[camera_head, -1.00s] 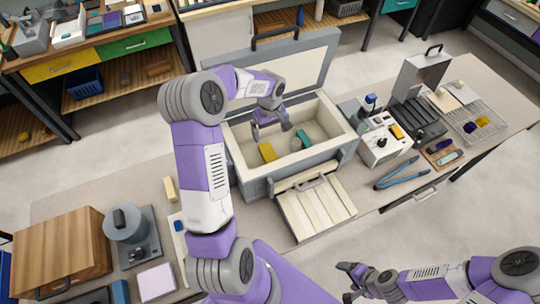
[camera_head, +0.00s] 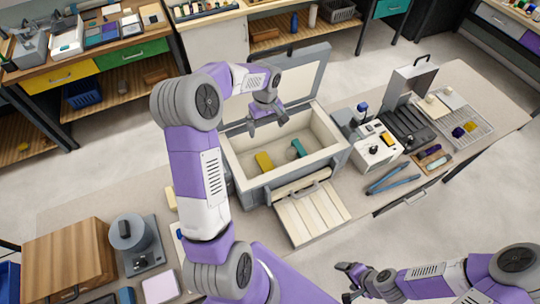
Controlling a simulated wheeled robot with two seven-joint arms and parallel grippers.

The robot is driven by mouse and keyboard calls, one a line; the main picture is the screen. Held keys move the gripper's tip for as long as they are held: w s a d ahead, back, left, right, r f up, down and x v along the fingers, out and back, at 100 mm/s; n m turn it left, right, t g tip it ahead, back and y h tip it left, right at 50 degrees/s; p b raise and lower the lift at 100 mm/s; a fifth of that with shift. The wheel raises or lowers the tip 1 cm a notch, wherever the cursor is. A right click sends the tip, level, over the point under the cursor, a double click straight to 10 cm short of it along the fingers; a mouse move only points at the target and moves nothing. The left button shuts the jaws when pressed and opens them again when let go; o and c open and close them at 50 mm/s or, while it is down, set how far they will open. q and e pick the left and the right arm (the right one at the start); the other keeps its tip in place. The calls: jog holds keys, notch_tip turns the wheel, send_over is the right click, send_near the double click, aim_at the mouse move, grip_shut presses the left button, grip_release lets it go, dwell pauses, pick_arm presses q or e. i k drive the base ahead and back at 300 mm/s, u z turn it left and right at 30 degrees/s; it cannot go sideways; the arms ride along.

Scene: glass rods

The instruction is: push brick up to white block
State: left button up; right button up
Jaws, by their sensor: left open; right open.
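A yellow brick (camera_head: 264,161) lies on the floor of the open grey box with pale inner walls (camera_head: 238,189). A teal piece (camera_head: 298,149) lies to its right in the same box, apart from it. I cannot pick out a clear white block in the box. A pale cream block (camera_head: 170,197) lies on the table left of my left arm, partly hidden. My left gripper (camera_head: 268,125) is open and empty, above the box's back part, behind the two pieces and apart from them. My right gripper (camera_head: 348,282) is low at the front, away from the box, and looks empty.
The box's raised lid (camera_head: 296,75) stands behind my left gripper. A slatted pale panel (camera_head: 312,214) lies in front of the box. Blue tongs (camera_head: 392,178) and a white device (camera_head: 374,152) are to the right. A wooden case (camera_head: 70,255) stands at left.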

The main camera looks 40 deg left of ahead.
aim_at(264, 161)
jog(key=k, duration=1)
